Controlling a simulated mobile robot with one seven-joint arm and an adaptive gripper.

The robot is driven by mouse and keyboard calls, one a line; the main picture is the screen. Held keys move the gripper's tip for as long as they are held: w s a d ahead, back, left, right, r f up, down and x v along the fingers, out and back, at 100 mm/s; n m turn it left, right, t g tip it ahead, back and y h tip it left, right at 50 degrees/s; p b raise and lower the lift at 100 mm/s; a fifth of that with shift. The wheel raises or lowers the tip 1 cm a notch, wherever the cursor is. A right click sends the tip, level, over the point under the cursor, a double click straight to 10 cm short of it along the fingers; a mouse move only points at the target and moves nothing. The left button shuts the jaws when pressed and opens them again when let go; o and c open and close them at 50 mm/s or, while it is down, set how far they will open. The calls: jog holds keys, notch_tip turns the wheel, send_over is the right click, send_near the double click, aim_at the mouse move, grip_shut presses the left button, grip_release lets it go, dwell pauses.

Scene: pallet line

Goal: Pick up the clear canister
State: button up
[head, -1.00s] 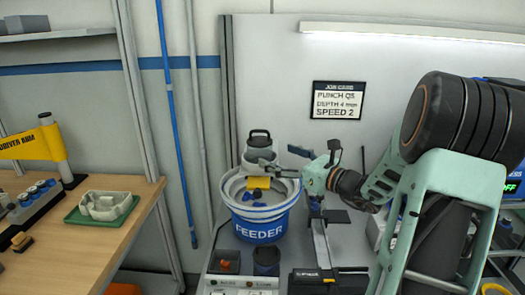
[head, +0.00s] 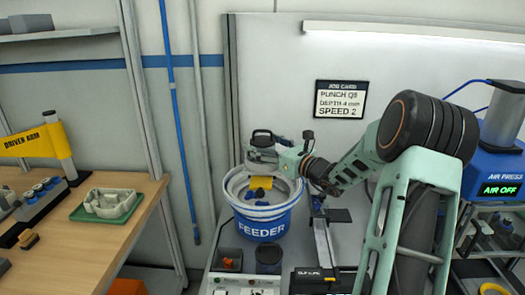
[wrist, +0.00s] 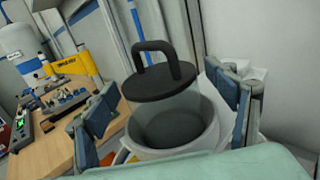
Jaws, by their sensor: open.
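The clear canister (wrist: 178,107) has a see-through body and a dark lid with a looped handle. In the wrist view it stands upright between the two blue-grey fingers of my gripper (wrist: 166,112), which are open with visible gaps on both sides. In the head view the canister's dark handle (head: 262,135) shows at the back of the blue and white feeder tub (head: 262,229). My gripper (head: 268,155) is in front of it and hides most of its body. I cannot tell what its base rests on.
A yellow piece (head: 260,183) and dark blue pieces lie in the tub. A control panel with a dark cup (head: 268,260) stands in front. A narrow rail (head: 324,245) is to the right. A wooden bench (head: 85,250) with a green tray (head: 106,212) is at left.

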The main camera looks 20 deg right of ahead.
jog(key=shift+w, duration=0.15)
jog(key=c, duration=1.3)
jog(key=shift+r, duration=0.15)
jog(key=shift+c, duration=0.2)
jog(key=shift+r, duration=0.65)
jog(key=s+a+r+b, duration=0.1)
jog(key=s+r, duration=1)
jog(key=s, duration=0.3)
jog(key=shift+a+r+b, duration=0.2)
jog(key=shift+b, duration=0.1)
